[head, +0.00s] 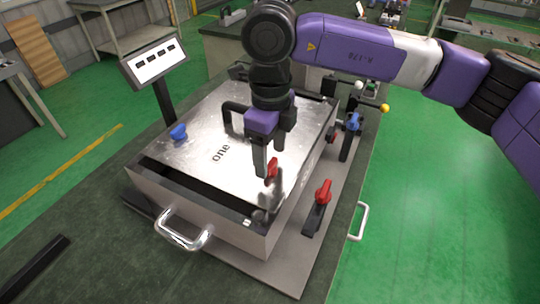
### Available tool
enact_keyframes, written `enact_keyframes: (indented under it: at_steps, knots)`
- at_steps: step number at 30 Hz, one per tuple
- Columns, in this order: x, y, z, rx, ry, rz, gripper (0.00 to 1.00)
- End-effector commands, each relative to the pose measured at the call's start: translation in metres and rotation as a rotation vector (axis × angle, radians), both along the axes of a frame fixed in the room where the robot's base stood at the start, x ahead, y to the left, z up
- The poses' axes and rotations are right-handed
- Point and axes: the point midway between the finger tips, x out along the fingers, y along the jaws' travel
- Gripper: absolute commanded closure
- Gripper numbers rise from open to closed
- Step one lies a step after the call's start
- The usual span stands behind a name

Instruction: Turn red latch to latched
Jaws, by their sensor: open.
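A red handle (323,192) stands on a dark upright bracket on the base plate, to the right of the metal box (215,155). A smaller red piece (272,168) sits on the box's lid near the front right edge. I cannot tell from the picture which of the two is the red latch, or whether it is latched. My gripper (272,160) points down over the lid, open, with its fingertips close beside the smaller red piece. One finger partly hides that piece, and I cannot tell whether they touch.
A blue knob (178,132) is at the lid's left. A blue handle (353,122) and a yellow-tipped lever (384,108) stand on the right. A silver handle (183,232) juts from the box's front. A panel (153,62) stands behind left. Green floor is free at right.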

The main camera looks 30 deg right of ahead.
Motion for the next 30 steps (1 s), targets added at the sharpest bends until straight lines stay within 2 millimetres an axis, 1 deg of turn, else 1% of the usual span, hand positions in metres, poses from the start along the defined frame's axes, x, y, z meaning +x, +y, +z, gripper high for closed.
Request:
enact_keyframes:
  at_steps: [3, 6, 14, 17, 21, 24, 30]
  knots:
    - [0.0, 0.0, -0.011, 0.001, 0.002, 0.0, 0.35]
    - [0.0, 0.0, -0.016, 0.0, 0.0, 0.0, 0.35]
    - [0.0, 0.0, -0.017, 0.0, -0.001, 0.0, 0.35]
    - [0.0, 0.0, -0.017, 0.001, -0.001, 0.0, 0.52]
    - [0.0, 0.0, -0.017, 0.001, -0.001, 0.0, 0.8]
    - [0.0, 0.0, -0.017, 0.001, -0.001, 0.0, 0.97]
    - [0.0, 0.0, -0.018, 0.0, -0.001, -0.016, 0.97]
